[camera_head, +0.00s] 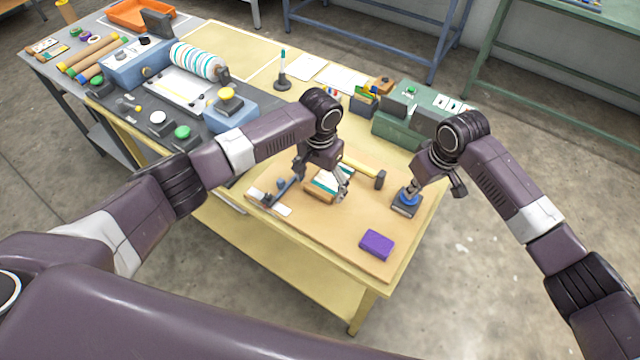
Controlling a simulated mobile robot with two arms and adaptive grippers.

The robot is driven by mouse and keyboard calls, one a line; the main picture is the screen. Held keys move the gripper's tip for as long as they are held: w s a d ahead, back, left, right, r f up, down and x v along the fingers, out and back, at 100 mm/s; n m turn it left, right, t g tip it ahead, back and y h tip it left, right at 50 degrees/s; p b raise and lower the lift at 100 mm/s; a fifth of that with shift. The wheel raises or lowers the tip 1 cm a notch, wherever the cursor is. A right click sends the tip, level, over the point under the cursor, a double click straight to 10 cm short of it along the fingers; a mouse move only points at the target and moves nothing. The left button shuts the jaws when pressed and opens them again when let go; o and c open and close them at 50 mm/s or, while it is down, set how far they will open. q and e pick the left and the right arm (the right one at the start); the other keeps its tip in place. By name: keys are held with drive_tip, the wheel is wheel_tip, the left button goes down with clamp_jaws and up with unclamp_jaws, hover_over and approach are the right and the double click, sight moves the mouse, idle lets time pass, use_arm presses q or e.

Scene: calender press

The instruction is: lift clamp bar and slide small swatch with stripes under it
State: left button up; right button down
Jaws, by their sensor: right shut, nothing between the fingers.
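A small swatch with teal, white and orange stripes (322,183) lies on a tan block on the brown board, partly hidden by my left gripper. My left gripper (322,187) is open above it, with its fingers spread; I cannot tell whether they touch it. A dark blue bar with small knobs (284,191), which looks like the clamp bar, lies on the board left of the swatch. White pieces lie by its near end. My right gripper (409,190) is shut at a blue-topped dark block (404,205) on the board's right side, holding nothing.
A purple block (377,244) lies near the board's front edge. A green machine (410,122) stands at the back right. A press with a striped roller (196,61) and control buttons fills the left.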

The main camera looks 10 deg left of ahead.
use_arm(q)
drive_tip(key=shift+r, duration=0.1)
use_arm(e)
drive_tip(key=shift+s+d+f, duration=0.1)
drive_tip(key=shift+s+f, duration=0.15)
drive_tip(key=shift+f, duration=0.1)
use_arm(q)
drive_tip(key=shift+s+a+r, duration=0.15)
drive_tip(key=shift+s+r, duration=0.35)
drive_tip(key=shift+r, duration=0.45)
drive_tip(key=shift+s+a+r, duration=0.2)
drive_tip(key=shift+s+r, duration=0.25)
drive_tip(key=shift+r, duration=0.55)
drive_tip(key=shift+s+a+r, duration=0.15)
drive_tip(key=shift+s+r, duration=0.35)
drive_tip(key=shift+r, duration=0.45)
use_arm(e)
drive_tip(key=shift+r, duration=0.1)
drive_tip(key=shift+w+r+p, duration=0.15)
drive_tip(key=shift+r+p, duration=0.6)
drive_tip(key=shift+p, duration=0.15)
use_arm(q)
wheel_tip(320, 180, up, 8)
drive_tip(key=p, duration=0.6)
drive_tip(key=shift+r+p, duration=0.15)
drive_tip(key=shift+p, duration=0.15)
use_arm(e)
drive_tip(key=w+a+v, duration=0.1)
drive_tip(key=v, duration=0.5)
drive_tip(key=shift+r, duration=0.25)
